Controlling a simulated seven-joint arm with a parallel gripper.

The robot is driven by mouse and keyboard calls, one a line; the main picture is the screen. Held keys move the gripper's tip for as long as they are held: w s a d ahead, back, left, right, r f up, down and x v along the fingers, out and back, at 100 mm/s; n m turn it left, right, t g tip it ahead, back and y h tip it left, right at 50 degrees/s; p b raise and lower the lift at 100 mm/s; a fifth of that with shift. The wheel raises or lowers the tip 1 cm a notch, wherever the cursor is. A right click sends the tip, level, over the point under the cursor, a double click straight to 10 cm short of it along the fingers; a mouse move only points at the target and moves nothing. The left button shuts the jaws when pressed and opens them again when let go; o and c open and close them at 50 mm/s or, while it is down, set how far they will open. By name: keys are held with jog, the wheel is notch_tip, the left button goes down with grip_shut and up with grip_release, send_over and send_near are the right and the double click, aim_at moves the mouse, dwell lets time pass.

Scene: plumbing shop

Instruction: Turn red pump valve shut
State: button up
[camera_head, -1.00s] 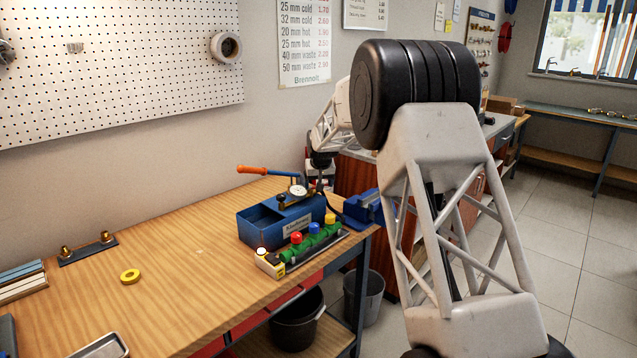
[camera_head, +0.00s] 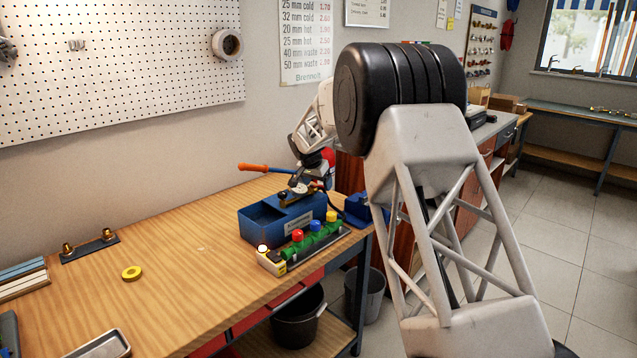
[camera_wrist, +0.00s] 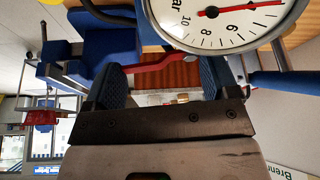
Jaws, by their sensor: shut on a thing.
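The blue test pump (camera_head: 262,224) stands on the wooden bench, its orange-handled lever (camera_head: 252,168) pointing left. Its round pressure gauge (camera_wrist: 225,22) fills the upper right of the wrist view, with a red needle. The red valve handle (camera_wrist: 163,63) spans the gap between the two blue finger pads of my gripper (camera_wrist: 163,80). My gripper is shut on it. In the head view my gripper (camera_head: 305,184) is at the back of the pump by the gauge, and I cannot make out the valve handle there.
A green manifold (camera_head: 318,238) with red, blue and yellow knobs lies in front of the pump. A blue vise (camera_head: 357,209) is on its right. A yellow tape roll (camera_head: 131,273) and a metal tray (camera_head: 103,346) lie left. The bench between is clear.

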jog(key=shift+s+a+m+g+h, duration=0.1)
jog(key=shift+a+m+g+h, duration=0.1)
jog(key=shift+m, duration=0.35)
jog(key=shift+s+a+m+g+h, duration=0.1)
jog(key=shift+m+g, duration=0.1)
jog(key=shift+m, duration=0.35)
jog(key=o, duration=0.8)
jog(key=v, duration=0.7)
jog(key=shift+r, duration=0.35)
jog(key=shift+s+a, duration=0.1)
